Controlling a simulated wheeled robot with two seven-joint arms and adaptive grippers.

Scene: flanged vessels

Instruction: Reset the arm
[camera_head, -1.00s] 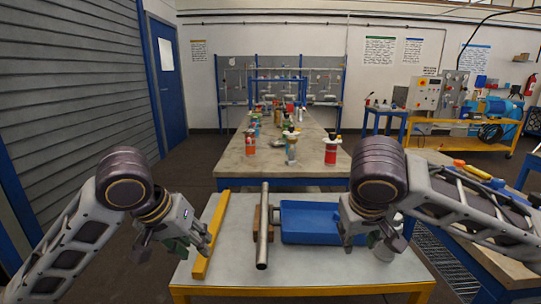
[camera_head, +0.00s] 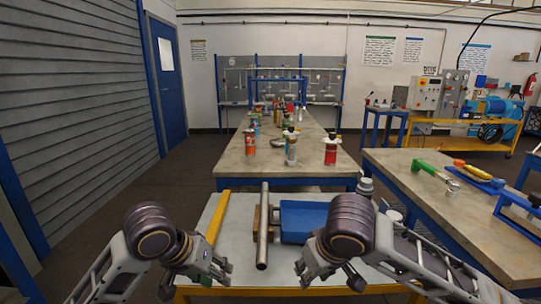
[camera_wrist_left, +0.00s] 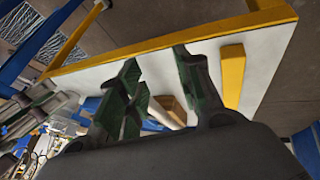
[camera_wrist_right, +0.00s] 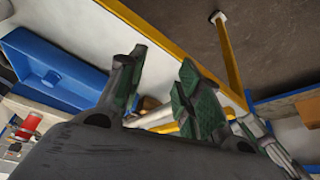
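My left gripper (camera_head: 197,282) hangs over the front left of the small grey-topped table (camera_head: 236,248), below the near end of the yellow bar (camera_head: 218,218) in the picture. Its fingers (camera_wrist_left: 160,95) are apart with nothing between them. My right gripper (camera_head: 328,282) is over the front edge, in front of the blue tray (camera_head: 300,222). Its fingers (camera_wrist_right: 160,85) are also spread and empty. A metal pipe (camera_head: 263,225) lies lengthwise between the two grippers, on or against a brown block (camera_head: 255,217). My right arm covers part of the tray.
A side bench (camera_head: 440,208) at the right holds a green-handled tool (camera_head: 430,168). A grey vessel (camera_head: 366,186) stands just behind my right arm.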

